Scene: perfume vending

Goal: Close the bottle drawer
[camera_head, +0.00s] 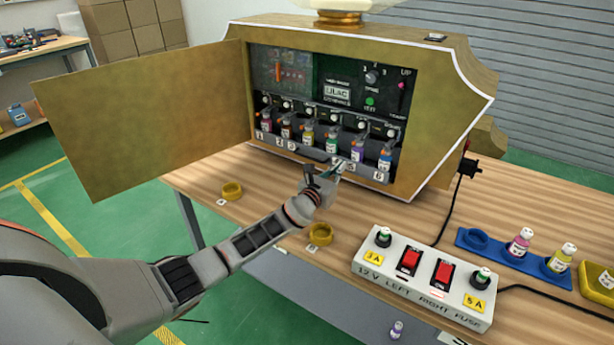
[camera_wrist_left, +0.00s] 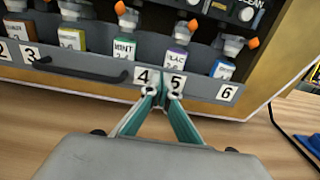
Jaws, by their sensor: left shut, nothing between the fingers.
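The grey bottle drawer (camera_wrist_left: 201,86) runs along the bottom of the vending machine's open front, and the head view shows it too (camera_head: 268,142). Its front carries number labels and a dark bar handle (camera_wrist_left: 80,72), left of label 4. Several labelled bottles stand upright in it, among them a green MINT bottle (camera_wrist_left: 124,50) and a purple LILAC bottle (camera_wrist_left: 175,57). My left gripper (camera_head: 340,166) is shut and empty. In the wrist view its fingertips (camera_wrist_left: 162,92) are at the drawer front, by labels 4 and 5; I cannot tell whether they touch. My right gripper is out of view.
The machine's gold door (camera_head: 145,120) stands open at the left. A white fuse box (camera_head: 425,278) with red switches sits on the table at front right. A blue tray (camera_head: 500,249) holds two bottles.

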